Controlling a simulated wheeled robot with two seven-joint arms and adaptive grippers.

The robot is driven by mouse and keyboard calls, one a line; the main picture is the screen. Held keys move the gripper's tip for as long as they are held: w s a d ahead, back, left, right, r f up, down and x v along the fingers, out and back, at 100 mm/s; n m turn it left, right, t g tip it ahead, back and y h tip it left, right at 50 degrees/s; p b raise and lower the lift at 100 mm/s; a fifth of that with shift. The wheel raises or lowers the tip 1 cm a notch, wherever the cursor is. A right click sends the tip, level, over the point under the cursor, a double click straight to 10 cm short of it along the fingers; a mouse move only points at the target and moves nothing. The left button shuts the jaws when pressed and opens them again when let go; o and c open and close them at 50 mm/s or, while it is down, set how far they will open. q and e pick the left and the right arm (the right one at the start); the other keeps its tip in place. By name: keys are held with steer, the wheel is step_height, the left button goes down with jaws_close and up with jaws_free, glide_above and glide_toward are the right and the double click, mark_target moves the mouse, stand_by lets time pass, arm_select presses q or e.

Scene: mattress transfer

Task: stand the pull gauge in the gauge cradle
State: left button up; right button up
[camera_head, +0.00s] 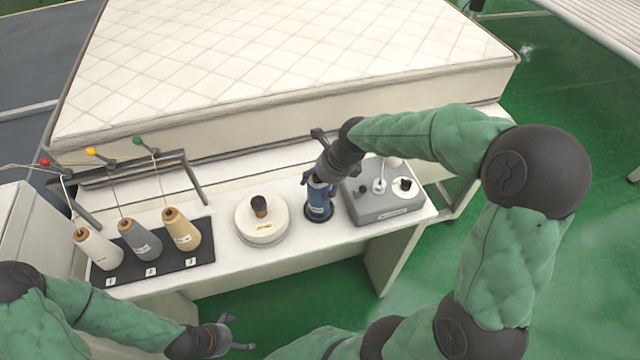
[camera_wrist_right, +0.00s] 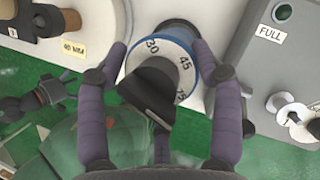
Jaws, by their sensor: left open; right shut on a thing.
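The pull gauge (camera_head: 319,197) appears as an upright blue cylinder at the front of the white table. In the right wrist view its blue and white ring (camera_wrist_right: 165,47) carries numbers, and a black top part (camera_wrist_right: 152,88) points toward the camera. My right gripper (camera_head: 322,180) is over it from above, its two fingers (camera_wrist_right: 163,45) on either side and shut on it. A dark round base (camera_head: 318,216) shows at its foot; I cannot tell whether this is the gauge cradle or whether the gauge rests in it. My left gripper (camera_head: 234,340) is open and empty, low in front of the table.
A grey device (camera_head: 385,205) with a FULL label (camera_wrist_right: 270,35) stands just right of the gauge. A white round stand (camera_head: 262,228) with a dark-topped piece is to its left. Several thread cones (camera_head: 140,240) stand on a black mat further left. A mattress (camera_head: 280,70) lies behind.

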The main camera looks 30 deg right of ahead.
steer(key=shift+r, duration=0.15)
steer(key=o, duration=1.7)
steer(key=shift+f, duration=0.2)
steer(key=shift+r, duration=0.1)
steer(key=shift+r, duration=0.3)
steer(key=p+v, duration=0.3)
steer(key=v, duration=0.8)
steer(key=shift+s+r, duration=0.2)
steer(key=shift+r, duration=0.05)
steer(key=shift+d, duration=0.1)
